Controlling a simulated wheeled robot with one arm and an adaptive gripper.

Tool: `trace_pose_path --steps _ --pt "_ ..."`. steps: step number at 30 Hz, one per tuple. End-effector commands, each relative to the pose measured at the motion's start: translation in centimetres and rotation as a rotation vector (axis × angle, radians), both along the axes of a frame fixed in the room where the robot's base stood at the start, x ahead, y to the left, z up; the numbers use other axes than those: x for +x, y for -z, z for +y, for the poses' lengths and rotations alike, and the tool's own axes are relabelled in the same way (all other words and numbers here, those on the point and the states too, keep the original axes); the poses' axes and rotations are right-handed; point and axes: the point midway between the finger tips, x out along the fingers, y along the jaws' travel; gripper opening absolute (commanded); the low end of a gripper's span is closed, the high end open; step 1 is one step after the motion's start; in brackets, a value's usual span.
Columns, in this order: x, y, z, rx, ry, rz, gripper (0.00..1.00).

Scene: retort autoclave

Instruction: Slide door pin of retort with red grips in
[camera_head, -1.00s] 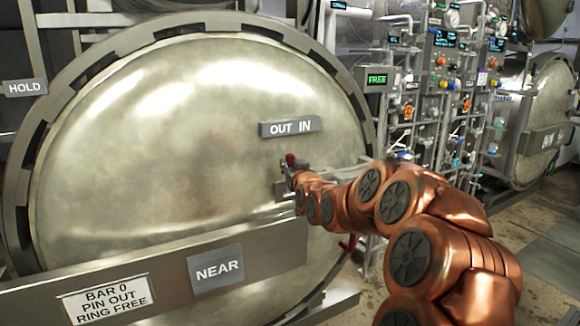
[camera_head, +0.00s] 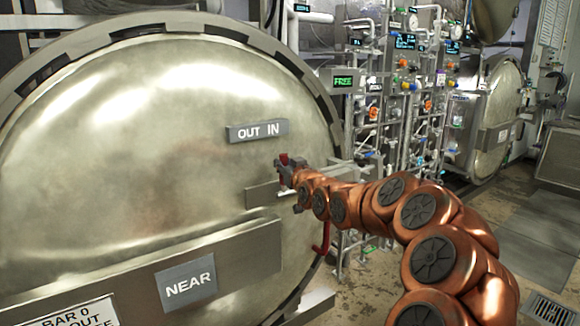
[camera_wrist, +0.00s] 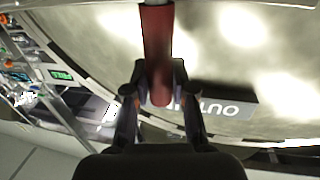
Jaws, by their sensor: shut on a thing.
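The large round retort door (camera_head: 130,150) fills the left of the head view. It carries an OUT IN sign (camera_head: 257,131), with OUT on the left and IN on the right. The red grip of the door pin (camera_head: 284,160) shows below and to the right of the sign. My gripper (camera_head: 288,172) is at this grip. In the wrist view the red grip (camera_wrist: 157,50) stands between the two fingers of my gripper (camera_wrist: 157,80), which are shut on it. The pin's inner end is hidden by my gripper and arm.
A second red handle (camera_head: 322,240) hangs at the door's lower right edge. A NEAR plate (camera_head: 186,283) is on the bar across the door. A green FREE display (camera_head: 343,81) and piping stand right of the door. Open floor lies at the right.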

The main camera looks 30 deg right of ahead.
Motion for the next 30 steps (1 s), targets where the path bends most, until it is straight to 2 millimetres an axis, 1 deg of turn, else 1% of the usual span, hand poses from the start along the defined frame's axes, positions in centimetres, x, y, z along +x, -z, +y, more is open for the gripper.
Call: trace_pose_path --steps 10,11,15,18,26,30 --pt "-0.07 -0.16 -0.48 -0.001 0.006 -0.004 0.00" --pt "-0.09 -0.17 -0.51 -0.001 0.006 -0.004 0.28" --pt "-0.08 -0.15 -0.47 -0.001 0.006 -0.004 0.42" --pt "-0.04 -0.12 -0.34 0.000 0.004 -0.003 0.51" --pt "-0.01 -0.06 -0.14 0.000 0.001 -0.002 0.51" --pt "-0.47 -0.08 -0.13 0.000 0.001 -0.002 0.51"
